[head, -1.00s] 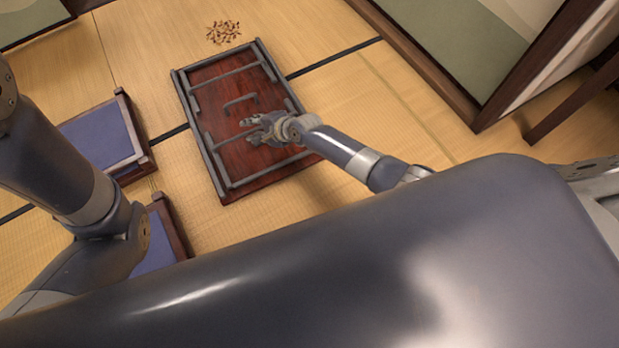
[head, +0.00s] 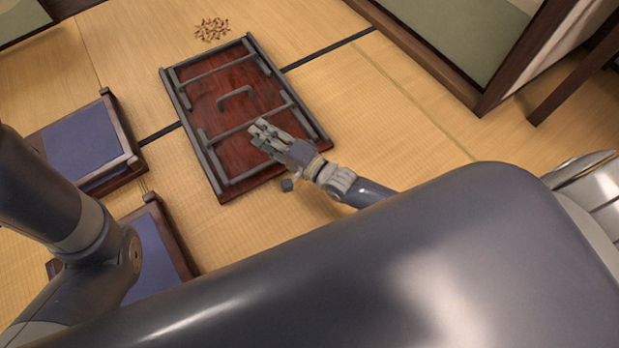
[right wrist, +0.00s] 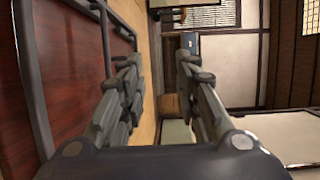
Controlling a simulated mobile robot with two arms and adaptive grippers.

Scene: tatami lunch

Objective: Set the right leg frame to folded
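A dark red low table (head: 205,100) lies underside up on the tatami. Two grey leg frames show on it: one (head: 222,72) near the far end, the other (head: 225,133) toward the near end, the one closer to my right gripper. Both appear to lie low over the board; I cannot tell their exact angle. My right gripper (head: 262,133) is over the near right part of the table, its fingers parted and empty. In the right wrist view its two fingers (right wrist: 160,88) stand apart, with grey bars (right wrist: 36,85) and the red board (right wrist: 75,70) to their left. My left gripper is hidden.
A grey handle (head: 235,93) sits mid-board. Two blue-cushioned seats, one (head: 85,150) farther and one (head: 155,255) nearer, lie left of the table. A small brown pile (head: 212,29) lies beyond it. Tatami (head: 400,110) to the right is clear.

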